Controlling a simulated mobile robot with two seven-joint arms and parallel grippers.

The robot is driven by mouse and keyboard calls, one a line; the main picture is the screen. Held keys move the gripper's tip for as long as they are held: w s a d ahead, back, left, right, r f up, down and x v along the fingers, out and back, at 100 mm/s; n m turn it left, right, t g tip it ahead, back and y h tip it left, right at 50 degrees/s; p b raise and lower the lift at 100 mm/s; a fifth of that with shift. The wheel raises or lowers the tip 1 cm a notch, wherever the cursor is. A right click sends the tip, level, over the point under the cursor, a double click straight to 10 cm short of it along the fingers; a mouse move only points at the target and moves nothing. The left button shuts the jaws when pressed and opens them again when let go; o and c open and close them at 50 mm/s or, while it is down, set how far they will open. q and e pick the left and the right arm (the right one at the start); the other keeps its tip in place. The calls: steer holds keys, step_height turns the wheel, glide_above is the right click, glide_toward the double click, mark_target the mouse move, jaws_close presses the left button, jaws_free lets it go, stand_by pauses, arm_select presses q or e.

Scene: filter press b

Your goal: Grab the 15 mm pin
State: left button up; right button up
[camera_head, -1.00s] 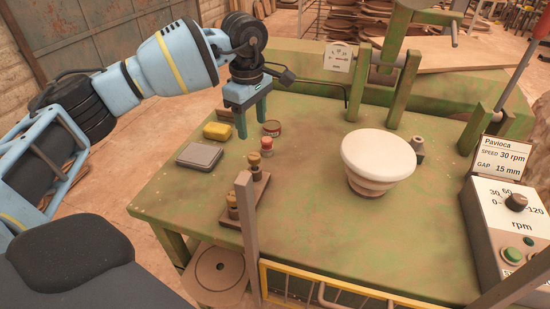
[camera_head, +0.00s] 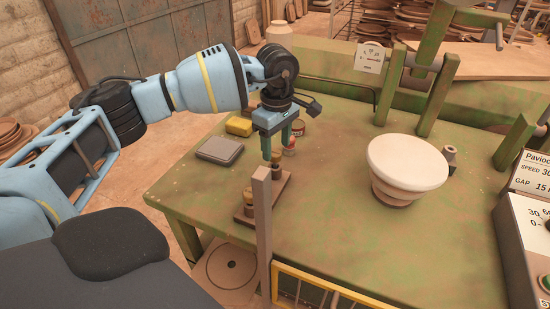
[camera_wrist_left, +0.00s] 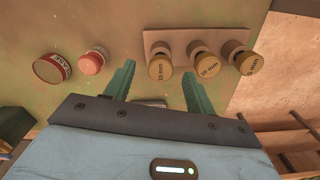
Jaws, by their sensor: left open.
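A small rack (camera_head: 283,186) on the green table holds a row of 3 pins with round brass-coloured tops. The pin at the far end (camera_wrist_left: 160,67) has a label that seems to read 15 mm, though the first digit is hard to make out. The middle pin (camera_wrist_left: 207,66) reads 10 mm, and the end pin (camera_wrist_left: 249,64) has a partly legible label. My left gripper (camera_head: 277,150) is open just above the far-end pin. In the left wrist view that pin shows between the tips of its fingers (camera_wrist_left: 158,78), with no visible contact. My right gripper is out of view.
A red-topped stamp-like piece (camera_head: 289,146) and a round red tin (camera_head: 298,127) stand close beyond the rack. A yellow sponge (camera_head: 239,126) and grey box (camera_head: 220,150) lie to the left. A wooden post (camera_head: 263,225) rises in front. A white bowl-shaped piece (camera_head: 407,160) stands right.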

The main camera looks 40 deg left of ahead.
mark_target(275, 153)
arm_select(q)
step_height(275, 153, down, 4)
steer(key=shift+a+f, duration=0.1)
steer(key=shift+a, duration=0.05)
steer(key=shift+s, duration=0.1)
steer(key=c, duration=1.1)
step_height(275, 153, up, 10)
steer(key=shift+r, duration=0.1)
